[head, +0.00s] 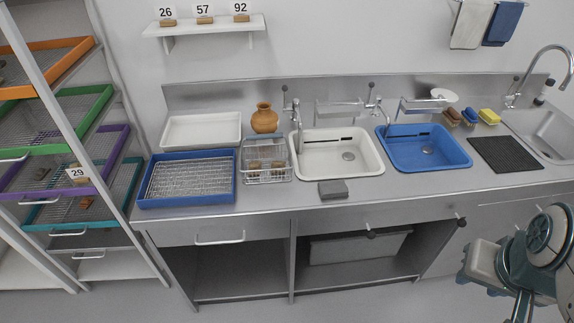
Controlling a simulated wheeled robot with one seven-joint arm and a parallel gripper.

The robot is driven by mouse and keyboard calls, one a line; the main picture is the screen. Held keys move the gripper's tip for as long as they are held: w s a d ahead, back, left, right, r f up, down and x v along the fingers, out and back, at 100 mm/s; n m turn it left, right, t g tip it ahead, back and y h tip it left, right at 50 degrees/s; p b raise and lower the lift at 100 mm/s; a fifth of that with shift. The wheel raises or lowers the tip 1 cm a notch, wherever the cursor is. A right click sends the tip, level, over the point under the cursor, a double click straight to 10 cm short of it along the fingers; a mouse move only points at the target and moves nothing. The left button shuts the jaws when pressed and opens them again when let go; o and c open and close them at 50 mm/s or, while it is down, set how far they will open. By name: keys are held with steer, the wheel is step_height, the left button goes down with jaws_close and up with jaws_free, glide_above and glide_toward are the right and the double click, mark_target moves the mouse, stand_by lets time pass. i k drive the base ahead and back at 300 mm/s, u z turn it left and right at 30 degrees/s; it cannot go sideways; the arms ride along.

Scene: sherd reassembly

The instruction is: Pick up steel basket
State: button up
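The steel basket (278,175) is a small wire basket on the steel counter, between the blue tray and the white basin. Several brown pieces lie inside it. Behind it is a grey wire or clear part, too small to make out. My arm shows at the lower right, in front of the counter and well away from the basket. I cannot make out the fingers of my gripper, and nothing held shows there.
A blue tray (187,205) with a mesh insert stands left of the basket. A white tray (201,145) and brown jar (264,118) stand behind. Right are a white basin (376,166), grey block (333,189) and blue basin (462,150). Racks with coloured trays stand left.

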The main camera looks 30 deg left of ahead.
mark_target(260, 141)
steer(key=u, duration=0.6)
steer(key=i, duration=0.55)
steer(key=u, duration=1)
steer(key=i, duration=0.6)
steer(key=u, duration=0.15)
